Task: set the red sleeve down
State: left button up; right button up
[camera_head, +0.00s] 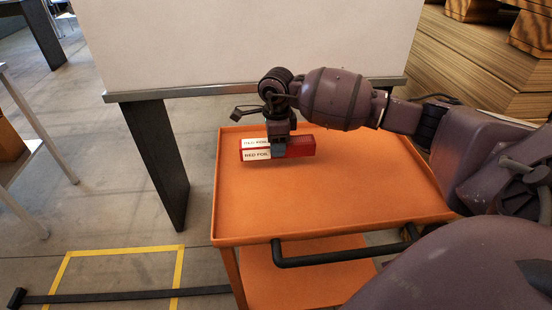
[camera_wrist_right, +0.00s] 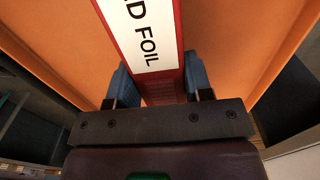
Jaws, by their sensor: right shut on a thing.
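The red sleeve (camera_head: 301,146) is a long red box with white labels reading "RED FOIL". In the head view it lies level over the far left part of the orange cart top (camera_head: 330,200). My right gripper (camera_head: 279,150) points down and is shut around the middle of the sleeve. In the right wrist view the sleeve (camera_wrist_right: 148,40) runs between the two blue fingertips (camera_wrist_right: 160,85), with the orange surface behind it. I cannot tell whether the sleeve's underside touches the cart top. My left gripper is not in view.
The cart top has a raised rim (camera_head: 320,233) and is otherwise bare. A black handle (camera_head: 345,257) runs along its near side. A white panel with a grey lower edge (camera_head: 180,94) stands behind the cart. Yellow floor tape (camera_head: 120,250) lies at the lower left.

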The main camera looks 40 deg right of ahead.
aim_at(277, 169)
notch_tip(277, 169, down, 5)
jog(key=shift+r+b, duration=0.15)
jog(key=shift+b, duration=0.25)
jog(key=shift+f, duration=0.4)
jog(key=shift+f, duration=0.2)
jog(key=o, duration=0.9)
jog(key=shift+o, duration=0.2)
jog(key=shift+r, duration=0.1)
